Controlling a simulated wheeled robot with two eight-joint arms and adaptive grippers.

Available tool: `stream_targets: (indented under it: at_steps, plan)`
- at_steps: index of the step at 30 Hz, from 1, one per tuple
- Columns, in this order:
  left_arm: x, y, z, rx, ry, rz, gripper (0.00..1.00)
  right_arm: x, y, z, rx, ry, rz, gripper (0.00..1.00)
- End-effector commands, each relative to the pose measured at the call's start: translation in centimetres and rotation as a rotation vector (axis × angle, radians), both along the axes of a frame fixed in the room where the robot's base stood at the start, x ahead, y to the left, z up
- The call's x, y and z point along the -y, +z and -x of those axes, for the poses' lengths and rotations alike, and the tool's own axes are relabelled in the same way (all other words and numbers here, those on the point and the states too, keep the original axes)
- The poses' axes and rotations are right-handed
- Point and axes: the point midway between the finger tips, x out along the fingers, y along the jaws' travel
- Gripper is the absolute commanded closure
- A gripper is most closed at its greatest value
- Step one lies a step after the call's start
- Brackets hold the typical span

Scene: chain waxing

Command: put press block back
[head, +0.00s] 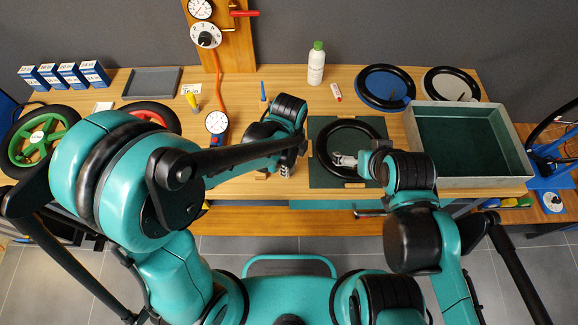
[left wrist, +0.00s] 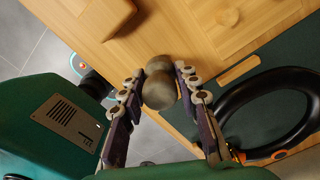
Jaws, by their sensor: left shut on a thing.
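In the left wrist view, my left gripper (left wrist: 158,88) is shut on a grey, rounded, two-lobed piece (left wrist: 159,86), which looks like the press block. The piece is above the wooden table near its front edge. In the head view my left gripper (head: 286,168) is just left of the dark green mat (head: 318,177); the held piece is hard to make out there. My right gripper (head: 345,160) reaches over the black ring-shaped tyre (head: 324,135) on the mat; its jaw opening is too small to tell.
A grey tray with a green floor (head: 480,182) stands right of the mat. A white bottle with a green cap (head: 316,66) stands behind. A round gauge (head: 217,122) is left of my left gripper. A small wooden block (left wrist: 100,14) lies on the table.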

Motion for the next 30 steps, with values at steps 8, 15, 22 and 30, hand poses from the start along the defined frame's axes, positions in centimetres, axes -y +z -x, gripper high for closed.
stream_targets:
  at_steps: [8, 15, 22, 30]
  plan:
    - [0.0, -0.8, 0.0, 0.000, 0.000, 0.000, 0.97, 0.0, -0.3, 0.0, 0.000, 0.000, 0.000, 0.00]
    - [0.0, -1.1, 0.0, 0.000, 0.000, 0.000, 0.48, 0.0, -0.6, 0.0, 0.000, 0.000, 0.000, 0.00]
    - [0.0, -1.1, 0.0, 0.000, 0.000, 0.000, 0.48, 0.0, -0.6, 0.0, 0.000, 0.000, 0.000, 0.00]
    - [0.0, 1.0, 0.0, 0.000, 0.000, 0.000, 0.48, 0.0, 0.4, 0.0, 0.000, 0.000, 0.000, 0.00]
